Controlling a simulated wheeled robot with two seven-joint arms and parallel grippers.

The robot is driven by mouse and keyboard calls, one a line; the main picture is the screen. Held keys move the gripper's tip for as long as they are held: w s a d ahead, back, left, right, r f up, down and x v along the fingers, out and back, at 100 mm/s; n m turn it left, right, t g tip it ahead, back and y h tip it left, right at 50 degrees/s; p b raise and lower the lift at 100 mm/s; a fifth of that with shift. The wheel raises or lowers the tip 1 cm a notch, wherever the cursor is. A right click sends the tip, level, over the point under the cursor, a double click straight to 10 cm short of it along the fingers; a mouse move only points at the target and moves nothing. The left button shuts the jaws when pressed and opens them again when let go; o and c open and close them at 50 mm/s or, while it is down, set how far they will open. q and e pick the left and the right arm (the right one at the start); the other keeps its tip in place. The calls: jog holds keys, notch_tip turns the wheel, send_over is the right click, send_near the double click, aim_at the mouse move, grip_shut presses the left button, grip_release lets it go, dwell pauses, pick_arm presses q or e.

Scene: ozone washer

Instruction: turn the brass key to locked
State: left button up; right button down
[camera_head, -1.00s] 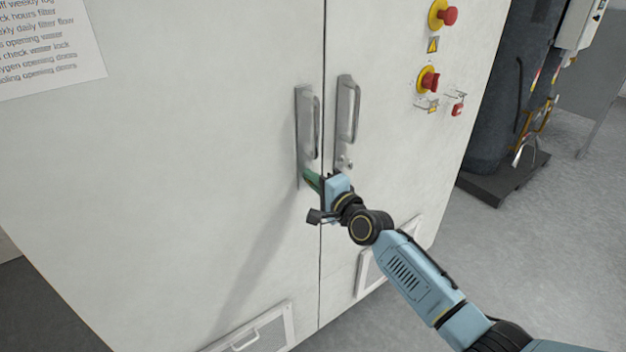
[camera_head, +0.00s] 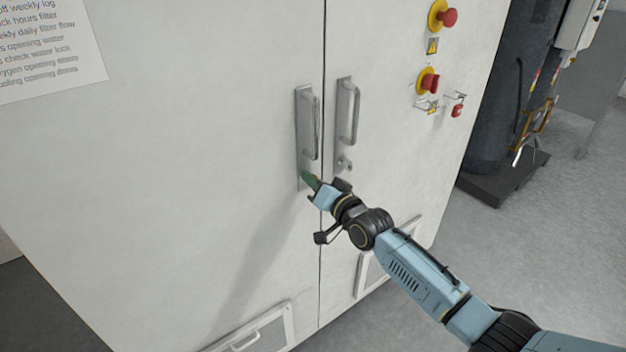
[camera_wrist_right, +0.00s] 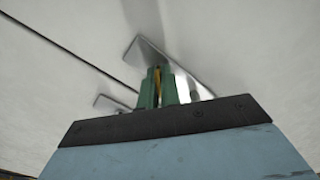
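My right gripper (camera_head: 311,180) reaches the lower end of the metal handle plate on the left cabinet door. In the right wrist view its green fingers (camera_wrist_right: 160,88) are close together. A thin strip of the brass key (camera_wrist_right: 158,84) shows between them, and they look closed on it. The fingers hide most of the key and its lock, so its exact angle cannot be told. In the head view the key is hidden behind the fingers. My left gripper is not in view.
The left door handle (camera_head: 314,125) is just above my gripper. The right door handle (camera_head: 349,112) and its keyhole (camera_head: 345,165) are beside it. Red buttons (camera_head: 429,82) sit further right on the cabinet.

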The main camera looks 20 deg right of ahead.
jog(key=n+p, duration=0.1)
jog(key=n, duration=0.3)
jog(key=shift+n, duration=1.7)
jog(key=c, duration=1.6)
grip_release()
jog(key=shift+s, duration=0.1)
jog(key=p+v, duration=0.1)
jog(key=v, duration=1.2)
jog(key=shift+s+r, duration=0.1)
